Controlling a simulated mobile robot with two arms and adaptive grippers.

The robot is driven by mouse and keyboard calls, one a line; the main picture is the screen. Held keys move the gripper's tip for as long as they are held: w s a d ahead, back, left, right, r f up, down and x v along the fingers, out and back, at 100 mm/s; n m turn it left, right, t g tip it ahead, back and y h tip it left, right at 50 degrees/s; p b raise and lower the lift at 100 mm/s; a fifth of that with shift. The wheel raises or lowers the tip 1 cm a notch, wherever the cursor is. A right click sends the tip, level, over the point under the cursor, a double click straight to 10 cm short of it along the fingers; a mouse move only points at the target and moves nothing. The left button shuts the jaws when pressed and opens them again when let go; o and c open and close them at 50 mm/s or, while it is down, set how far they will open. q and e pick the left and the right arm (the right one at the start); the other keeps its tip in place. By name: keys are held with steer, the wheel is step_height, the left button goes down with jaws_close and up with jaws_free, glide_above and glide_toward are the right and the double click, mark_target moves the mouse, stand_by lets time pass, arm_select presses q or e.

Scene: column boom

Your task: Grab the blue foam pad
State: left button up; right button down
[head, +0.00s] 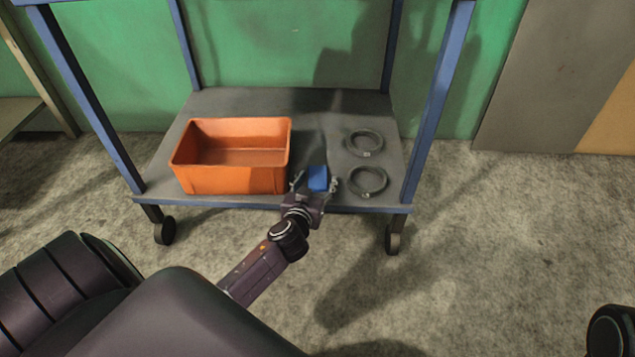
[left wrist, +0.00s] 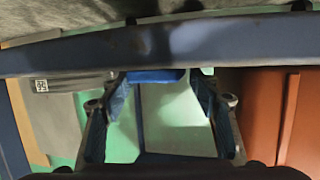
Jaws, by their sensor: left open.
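The blue foam pad (head: 318,177) lies on the grey lower shelf of a cart, between the orange crate and the cable rings. My left gripper (head: 315,183) is open at the shelf's front edge, one finger on each side of the pad. In the left wrist view, a strip of the blue pad (left wrist: 153,76) shows between the tips of the open left gripper (left wrist: 158,85). The rest of the pad is hidden there behind a dark blue bar. I cannot tell whether the fingers touch the pad. My right gripper is not in view.
The orange crate (head: 233,182) stands left of the pad and close to the left finger. Two dark cable rings (head: 367,182) lie to the right. Blue posts (head: 437,100) frame the wheeled cart (head: 225,101).

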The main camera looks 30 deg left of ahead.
arm_select(q)
steer(key=shift+w, duration=0.1)
steer(key=c, duration=0.7)
